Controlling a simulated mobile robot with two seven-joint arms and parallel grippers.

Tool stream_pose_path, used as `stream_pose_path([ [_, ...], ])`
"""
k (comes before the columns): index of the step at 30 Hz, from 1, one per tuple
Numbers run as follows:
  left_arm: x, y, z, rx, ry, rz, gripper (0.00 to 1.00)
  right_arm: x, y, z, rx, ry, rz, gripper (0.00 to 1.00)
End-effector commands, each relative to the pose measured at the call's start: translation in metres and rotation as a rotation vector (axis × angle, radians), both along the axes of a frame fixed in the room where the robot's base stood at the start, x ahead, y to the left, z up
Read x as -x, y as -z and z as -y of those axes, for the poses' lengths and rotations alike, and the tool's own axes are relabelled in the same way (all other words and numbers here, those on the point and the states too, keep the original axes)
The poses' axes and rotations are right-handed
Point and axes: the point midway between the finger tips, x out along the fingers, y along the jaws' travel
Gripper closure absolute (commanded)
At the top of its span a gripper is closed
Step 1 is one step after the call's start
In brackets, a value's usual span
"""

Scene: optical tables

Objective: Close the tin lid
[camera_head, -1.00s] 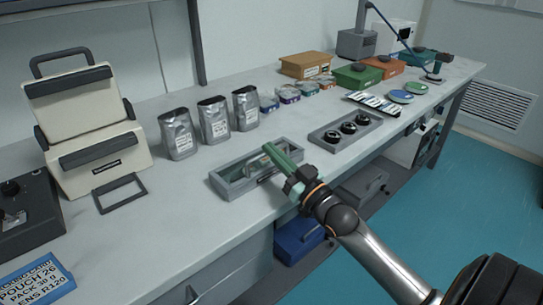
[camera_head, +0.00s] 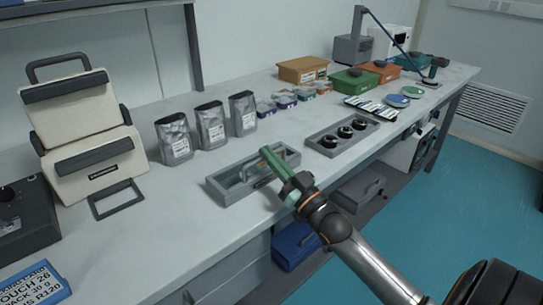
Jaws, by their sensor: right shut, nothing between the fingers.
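I cannot tell for certain which thing is the tin. Candidates at the far back are a green box (camera_head: 352,82), an orange box (camera_head: 386,73) and a teal box (camera_head: 418,61), each with a dark piece on top; small coloured containers (camera_head: 283,101) stand nearer. No open lid can be made out. My right gripper (camera_head: 267,153) reaches in from the lower right, its green fingers shut and empty, over a grey tray (camera_head: 219,192). The fingers hide part of the tray and its clear contents. My left gripper is not in view.
Three silver pouches (camera_head: 211,127) stand left of the tray. A grey holder (camera_head: 325,149) with three dark round pieces lies to its right. A cream case (camera_head: 88,135) and a blue-labelled block (camera_head: 35,285) are at left. The front left of the table (camera_head: 150,235) is clear.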

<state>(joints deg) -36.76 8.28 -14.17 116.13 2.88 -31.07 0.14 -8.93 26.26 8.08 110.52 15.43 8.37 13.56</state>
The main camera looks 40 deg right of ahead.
Motion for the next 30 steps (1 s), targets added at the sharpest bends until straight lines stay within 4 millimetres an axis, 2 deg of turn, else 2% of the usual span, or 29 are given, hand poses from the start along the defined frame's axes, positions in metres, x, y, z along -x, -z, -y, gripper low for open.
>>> stream_pose_path([
  [1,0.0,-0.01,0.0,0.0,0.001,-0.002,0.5,-0.002,-0.013,0.0,0.001,0.0,0.003,1.0],
  [6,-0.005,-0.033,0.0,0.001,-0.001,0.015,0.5,-0.011,-0.042,0.0,0.002,0.0,0.009,1.0],
  [7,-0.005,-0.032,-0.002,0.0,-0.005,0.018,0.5,-0.01,-0.04,0.0,0.001,0.001,0.006,1.0],
  [9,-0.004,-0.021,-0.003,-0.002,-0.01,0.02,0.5,0.005,-0.022,0.001,0.001,0.0,0.001,1.0],
  [15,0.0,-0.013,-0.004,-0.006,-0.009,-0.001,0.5,0.039,-0.006,0.004,0.002,0.001,0.004,1.0],
  [21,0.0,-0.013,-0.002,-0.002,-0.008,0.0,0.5,0.065,0.006,0.006,0.001,0.001,0.006,1.0],
  [30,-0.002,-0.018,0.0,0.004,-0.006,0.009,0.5,0.078,0.012,0.006,0.001,0.0,0.01,1.0],
])
